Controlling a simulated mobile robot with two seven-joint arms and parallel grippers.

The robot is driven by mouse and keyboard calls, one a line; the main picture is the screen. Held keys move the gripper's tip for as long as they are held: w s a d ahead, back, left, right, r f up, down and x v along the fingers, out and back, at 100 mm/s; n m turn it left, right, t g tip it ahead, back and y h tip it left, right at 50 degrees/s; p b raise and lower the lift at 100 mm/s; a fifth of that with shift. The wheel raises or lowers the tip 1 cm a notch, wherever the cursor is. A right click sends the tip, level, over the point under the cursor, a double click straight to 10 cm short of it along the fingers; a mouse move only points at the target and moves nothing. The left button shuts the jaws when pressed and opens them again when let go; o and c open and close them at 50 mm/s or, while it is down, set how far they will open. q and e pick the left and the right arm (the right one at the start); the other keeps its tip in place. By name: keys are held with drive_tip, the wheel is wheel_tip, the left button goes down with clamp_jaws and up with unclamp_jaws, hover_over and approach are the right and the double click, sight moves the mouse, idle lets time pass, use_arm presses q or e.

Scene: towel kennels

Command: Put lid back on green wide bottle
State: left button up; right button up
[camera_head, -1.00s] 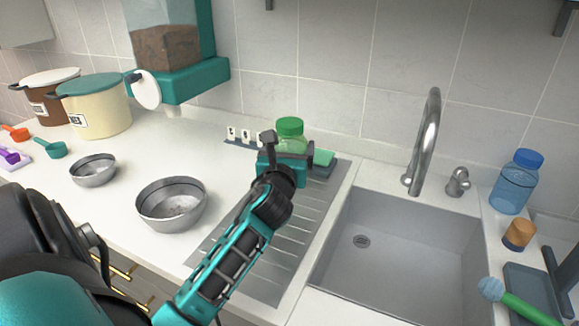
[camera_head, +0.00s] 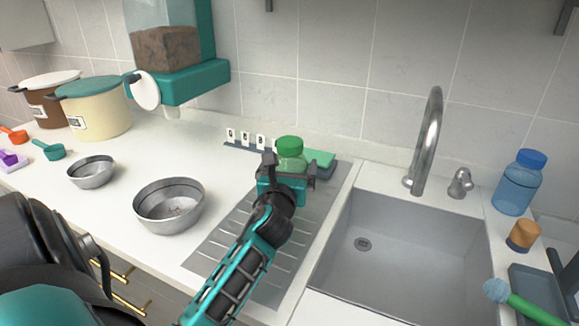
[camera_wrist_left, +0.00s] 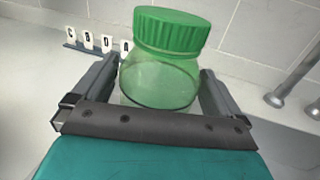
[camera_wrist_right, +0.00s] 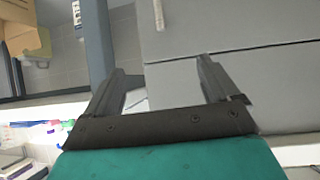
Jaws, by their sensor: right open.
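The wide green bottle (camera_head: 291,161) stands at the back of the ridged drainboard. Its green lid (camera_head: 289,144) is at the mouth. In the left wrist view the clear green bottle body (camera_wrist_left: 158,82) is upright between my fingers, and the lid (camera_wrist_left: 171,30) sits on top, looking slightly tilted; I cannot tell whether it is fastened. My left gripper (camera_head: 289,168) is open, with a finger on either side of the bottle. My right gripper (camera_wrist_right: 160,82) is open and empty in the right wrist view, in front of grey panels.
A green sponge (camera_head: 320,158) lies right beside the bottle. Letter cards (camera_head: 246,138) stand behind left. Two metal bowls (camera_head: 169,206) are left on the counter. The sink (camera_head: 400,250) and faucet (camera_head: 430,140) are right, with a blue bottle (camera_head: 518,182) beyond.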

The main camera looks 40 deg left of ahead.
use_arm(q)
drive_tip(key=shift+r, duration=0.1)
drive_tip(key=v, duration=1.2)
drive_tip(key=shift+s, duration=0.1)
idle(0.4)
